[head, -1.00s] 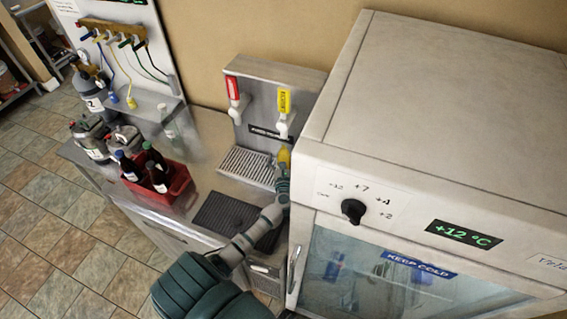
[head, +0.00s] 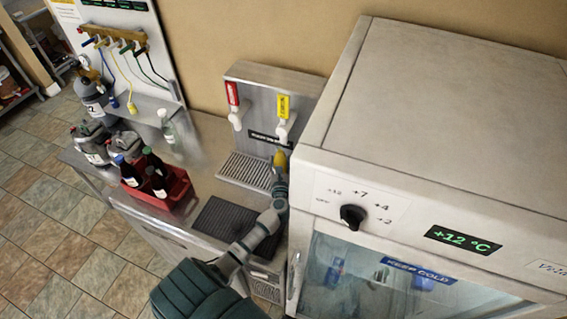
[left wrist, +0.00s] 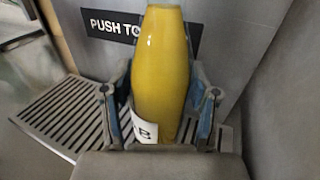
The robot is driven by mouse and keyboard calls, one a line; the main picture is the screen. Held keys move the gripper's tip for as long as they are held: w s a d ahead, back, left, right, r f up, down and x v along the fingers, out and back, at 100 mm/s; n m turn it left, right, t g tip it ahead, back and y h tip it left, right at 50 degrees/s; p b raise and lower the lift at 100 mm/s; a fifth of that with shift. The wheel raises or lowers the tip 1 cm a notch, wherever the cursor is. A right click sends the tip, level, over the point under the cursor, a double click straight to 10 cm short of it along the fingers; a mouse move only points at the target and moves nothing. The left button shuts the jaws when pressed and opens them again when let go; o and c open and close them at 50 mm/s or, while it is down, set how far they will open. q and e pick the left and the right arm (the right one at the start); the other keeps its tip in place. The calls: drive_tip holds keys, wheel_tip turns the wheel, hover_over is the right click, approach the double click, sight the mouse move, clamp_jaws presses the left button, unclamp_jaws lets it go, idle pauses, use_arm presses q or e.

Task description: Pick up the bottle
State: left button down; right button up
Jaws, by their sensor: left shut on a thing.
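A yellow bottle (left wrist: 160,65) with a white label stands roughly upright between the fingers of my left gripper (left wrist: 160,100) in the left wrist view. The fingers are shut on it, one on each side. In the head view, only the top of the yellow bottle (head: 280,160) shows above my left gripper (head: 279,182), just below the yellow-handled tap. A slotted drip grate (left wrist: 70,115) is behind and left of it. The bottle's base is hidden, so I cannot tell whether it touches the counter. My right gripper is not in view.
A white fridge (head: 440,110) stands close to the right of my left arm. Taps on a steel panel (head: 262,105) are just behind the bottle. A red crate (head: 175,195) with dark bottles and a black mat (head: 220,218) are to the left.

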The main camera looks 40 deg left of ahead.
use_arm(q)
drive_tip(key=s+a+b, duration=0.1)
drive_tip(key=s+a, duration=0.2)
drive_tip(key=s, duration=0.4)
drive_tip(key=s+a, duration=0.3)
drive_tip(key=s, duration=0.5)
drive_tip(key=s+d+b, duration=0.1)
drive_tip(key=s+d, duration=0.1)
drive_tip(key=s, duration=0.5)
drive_tip(key=s+d+b, duration=0.2)
drive_tip(key=s, duration=0.6)
drive_tip(key=shift+d+r, duration=0.15)
drive_tip(key=shift+d, duration=0.15)
idle(0.5)
